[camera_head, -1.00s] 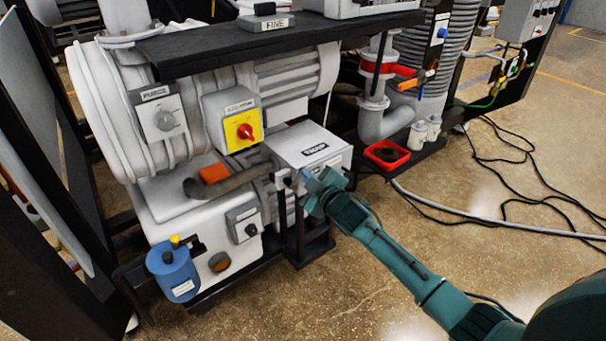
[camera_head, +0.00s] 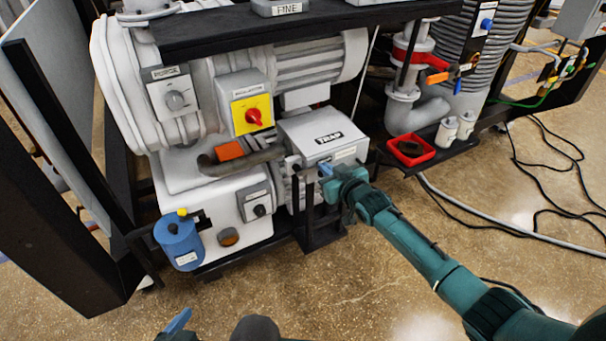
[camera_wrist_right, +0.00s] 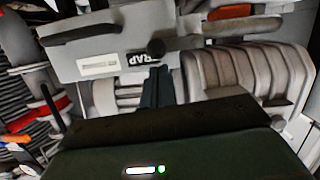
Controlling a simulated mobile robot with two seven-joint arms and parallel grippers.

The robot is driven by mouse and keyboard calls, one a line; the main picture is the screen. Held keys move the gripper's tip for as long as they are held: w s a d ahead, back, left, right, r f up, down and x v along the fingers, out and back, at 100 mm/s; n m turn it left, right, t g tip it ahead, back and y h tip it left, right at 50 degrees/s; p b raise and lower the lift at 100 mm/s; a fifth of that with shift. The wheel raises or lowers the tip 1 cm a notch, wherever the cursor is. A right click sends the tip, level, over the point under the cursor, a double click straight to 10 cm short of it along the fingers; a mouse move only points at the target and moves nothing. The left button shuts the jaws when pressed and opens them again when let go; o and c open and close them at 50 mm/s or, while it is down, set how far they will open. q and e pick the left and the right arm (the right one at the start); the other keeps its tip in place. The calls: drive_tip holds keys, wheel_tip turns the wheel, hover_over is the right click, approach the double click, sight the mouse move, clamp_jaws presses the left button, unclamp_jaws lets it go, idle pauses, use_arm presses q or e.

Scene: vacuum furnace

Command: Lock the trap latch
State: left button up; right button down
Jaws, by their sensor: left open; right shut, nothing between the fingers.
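The trap (camera_head: 318,133) is a light grey box with a TRAP label, at the lower right of the pump; it also shows upside down in the right wrist view (camera_wrist_right: 112,62). A dark round knob (camera_wrist_right: 156,47) sits by its label edge in that view, just beyond my right fingertips. I cannot tell whether it is part of the latch. My right gripper (camera_head: 328,171) is shut and empty at the trap's front face; its dark fingers (camera_wrist_right: 158,84) point at the knob. Contact is unclear. My left gripper (camera_head: 178,321) is open, partly cut off at the bottom edge, far from the trap.
A blue canister (camera_head: 179,242) hangs at the lower left, and a black shelf (camera_head: 215,30) spans above. The floor in front is clear; cables lie at right.

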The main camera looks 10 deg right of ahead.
use_arm(q)
drive_tip(key=shift+f, duration=0.1)
use_arm(e)
drive_tip(key=shift+f, duration=0.2)
use_arm(q)
drive_tip(key=shift+d+r, duration=0.1)
drive_tip(key=shift+r, duration=0.1)
use_arm(e)
drive_tip(key=shift+d+f, duration=0.1)
use_arm(q)
drive_tip(key=r+p, duration=0.1)
drive_tip(key=p, duration=0.1)
drive_tip(key=r+m+p, duration=0.1)
drive_tip(key=p, duration=0.2)
drive_tip(key=shift+s+r+y, duration=0.3)
drive_tip(key=shift+s+r, duration=0.05)
use_arm(e)
drive_tip(key=s+d+r, duration=0.3)
drive_tip(key=s+r, duration=0.3)
drive_tip(key=s, duration=0.3)
drive_tip(key=shift+d+r, duration=0.2)
drive_tip(key=shift+r, duration=0.05)
drive_tip(key=shift+s, duration=0.1)
